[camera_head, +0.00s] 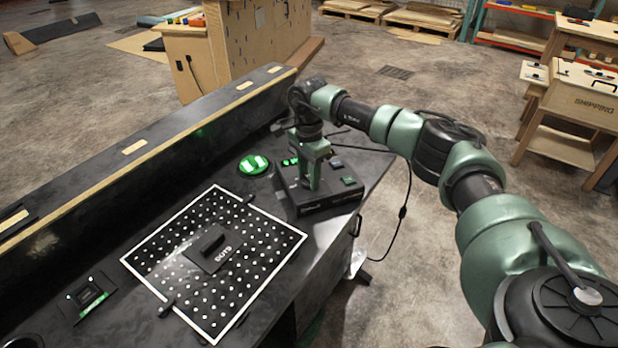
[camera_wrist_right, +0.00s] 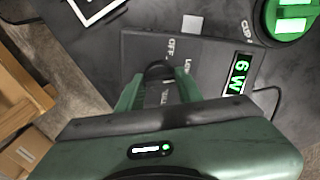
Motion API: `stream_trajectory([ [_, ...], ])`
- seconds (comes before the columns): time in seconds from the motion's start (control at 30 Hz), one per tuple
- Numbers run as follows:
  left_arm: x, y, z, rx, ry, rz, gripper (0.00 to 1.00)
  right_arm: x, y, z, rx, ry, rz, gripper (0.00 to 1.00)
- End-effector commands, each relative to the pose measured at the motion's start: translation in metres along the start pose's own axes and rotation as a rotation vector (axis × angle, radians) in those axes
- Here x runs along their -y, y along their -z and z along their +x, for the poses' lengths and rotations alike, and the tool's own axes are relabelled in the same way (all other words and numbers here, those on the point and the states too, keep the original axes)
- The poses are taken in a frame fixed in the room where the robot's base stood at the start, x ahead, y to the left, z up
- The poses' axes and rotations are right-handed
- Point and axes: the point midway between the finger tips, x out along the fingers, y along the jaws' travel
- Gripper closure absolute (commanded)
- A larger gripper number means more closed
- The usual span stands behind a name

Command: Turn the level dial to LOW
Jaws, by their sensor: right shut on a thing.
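The black console box (camera_head: 322,205) stands on the dark table at the right end, below my right arm. My right gripper (camera_head: 312,186) points down onto its top and is shut on the level dial. In the right wrist view the dark round dial (camera_wrist_right: 158,76) shows between the fingers of the gripper (camera_wrist_right: 158,92). The labels OFF and LOW (camera_wrist_right: 192,56) are printed beside it, and part of the lettering is covered. The dial's pointer is hidden by the gripper. My left gripper is not in view.
A round green-lit device (camera_head: 254,164) sits just left of the console. A white-bordered dotted board (camera_head: 215,255) with a black block lies on the table further left. A small dark unit (camera_head: 88,297) lies at the far left. A raised ledge (camera_head: 150,150) runs along the table's back.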

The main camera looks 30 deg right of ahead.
Motion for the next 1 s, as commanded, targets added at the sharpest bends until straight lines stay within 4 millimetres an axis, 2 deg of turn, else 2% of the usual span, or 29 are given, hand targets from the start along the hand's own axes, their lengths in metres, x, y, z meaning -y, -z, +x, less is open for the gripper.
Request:
stream_trajectory([
  [0.3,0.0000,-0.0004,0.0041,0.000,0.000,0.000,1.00,0.0008,0.0002,-0.0007,0.000,0.003,-0.133,1.00],
  [0.87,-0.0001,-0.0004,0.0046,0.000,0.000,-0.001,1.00,0.0010,0.0004,-0.0012,0.000,0.003,-0.163,1.00],
  [0.9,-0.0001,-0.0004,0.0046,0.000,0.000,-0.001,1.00,0.0010,0.0004,-0.0012,0.000,0.003,-0.163,0.59],
  [0.97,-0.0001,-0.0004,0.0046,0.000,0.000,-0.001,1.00,0.0010,0.0003,-0.0012,0.000,0.003,-0.163,0.43],
  [1.0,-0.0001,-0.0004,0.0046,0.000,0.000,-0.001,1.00,0.0009,0.0003,-0.0011,0.000,0.003,-0.163,0.43],
])
